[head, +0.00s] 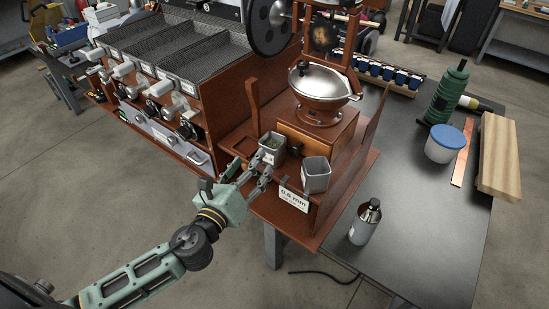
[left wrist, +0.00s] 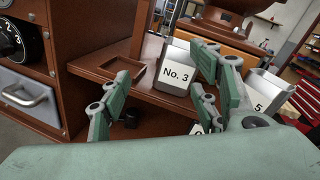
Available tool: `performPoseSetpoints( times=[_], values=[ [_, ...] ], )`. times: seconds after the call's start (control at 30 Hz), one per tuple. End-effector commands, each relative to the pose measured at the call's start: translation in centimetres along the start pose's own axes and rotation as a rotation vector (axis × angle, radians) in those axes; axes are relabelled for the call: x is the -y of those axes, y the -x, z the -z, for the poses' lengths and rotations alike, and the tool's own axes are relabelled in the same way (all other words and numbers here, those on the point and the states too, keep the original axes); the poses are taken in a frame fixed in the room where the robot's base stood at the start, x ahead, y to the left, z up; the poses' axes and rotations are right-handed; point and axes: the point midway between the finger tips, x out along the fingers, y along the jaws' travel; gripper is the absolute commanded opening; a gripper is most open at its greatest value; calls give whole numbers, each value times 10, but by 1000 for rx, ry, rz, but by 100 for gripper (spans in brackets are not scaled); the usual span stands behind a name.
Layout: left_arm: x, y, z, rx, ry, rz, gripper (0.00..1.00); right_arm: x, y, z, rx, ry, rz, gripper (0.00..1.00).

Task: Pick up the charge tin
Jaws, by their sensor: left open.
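Two grey square tins stand on the wooden ledge at the front of the grinder. The left tin (head: 272,148) has greenish contents and shows in the left wrist view with a "No. 3" label (left wrist: 175,76). The right tin (head: 316,175) carries a "5" in the left wrist view (left wrist: 262,92). I cannot tell which is the charge tin. My left gripper (head: 253,168) is open and empty, just in front of the No. 3 tin. In the left wrist view its fingers (left wrist: 165,80) spread toward that tin, the right-hand ones overlapping its right side.
A wooden grinder with a metal hopper (head: 320,82) rises behind the tins. A "0.6 mm" sign (head: 293,196) hangs on the ledge front. The roaster panel with knobs (head: 165,110) is at left.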

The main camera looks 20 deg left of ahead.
Motion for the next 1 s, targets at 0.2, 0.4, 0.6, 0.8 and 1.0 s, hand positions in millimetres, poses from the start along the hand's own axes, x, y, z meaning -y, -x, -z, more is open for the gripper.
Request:
performPoseSetpoints(
  times=[0.2, 0.4, 0.6, 0.8, 1.0],
  values=[
    [22, -8, 2, 9, -361, 151, 56, 11, 1, 1, -1, -3, 12, 40],
    [28, -28, 2, 11, -391, 165, 56, 19, 7, 4, -4, -4, 22, 40],
    [33, -54, 0, 10, -388, 164, 56, 10, 16, 3, -2, -2, 13, 40],
    [36, -79, 3, 8, -386, 163, 56, 5, 19, 2, -1, -4, 6, 40],
    [36, -83, 5, 6, -386, 164, 56, 4, 19, 2, -1, -4, 5, 40]
  ],
)
